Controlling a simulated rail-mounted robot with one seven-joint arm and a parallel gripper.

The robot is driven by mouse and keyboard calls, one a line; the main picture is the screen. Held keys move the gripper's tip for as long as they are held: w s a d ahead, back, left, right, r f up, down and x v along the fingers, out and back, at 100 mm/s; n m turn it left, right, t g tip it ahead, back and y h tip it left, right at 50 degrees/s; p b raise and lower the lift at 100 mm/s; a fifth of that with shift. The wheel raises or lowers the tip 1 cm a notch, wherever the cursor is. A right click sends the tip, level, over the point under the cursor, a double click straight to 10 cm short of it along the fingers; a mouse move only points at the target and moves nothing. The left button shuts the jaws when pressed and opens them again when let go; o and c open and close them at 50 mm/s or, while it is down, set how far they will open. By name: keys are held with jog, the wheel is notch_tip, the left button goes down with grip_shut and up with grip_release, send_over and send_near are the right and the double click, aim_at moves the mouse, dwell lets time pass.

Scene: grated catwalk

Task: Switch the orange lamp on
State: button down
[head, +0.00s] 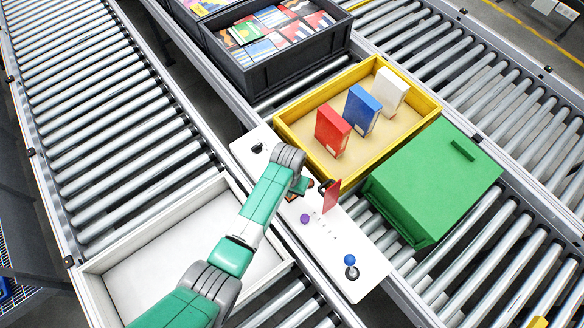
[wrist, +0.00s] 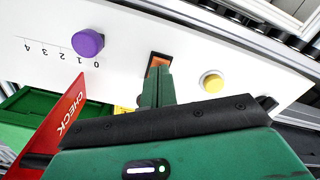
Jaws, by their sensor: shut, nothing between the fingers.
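No separate orange lamp is identifiable.
A red CHECK plate (wrist: 62,125) stands close beside my gripper. A blue ball-topped lever (head: 350,260) rises at the panel's near end. A yellow-rimmed tray (head: 377,166) with three boxes and a green box (head: 430,180) stand right of the panel.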

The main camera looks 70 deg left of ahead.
jog(key=shift+f+b, duration=0.7)
jog(key=shift+f, duration=0.2)
dwell(0.4)
notch_tip(320, 180, up, 7)
jog(key=p, duration=0.7)
dwell(0.3)
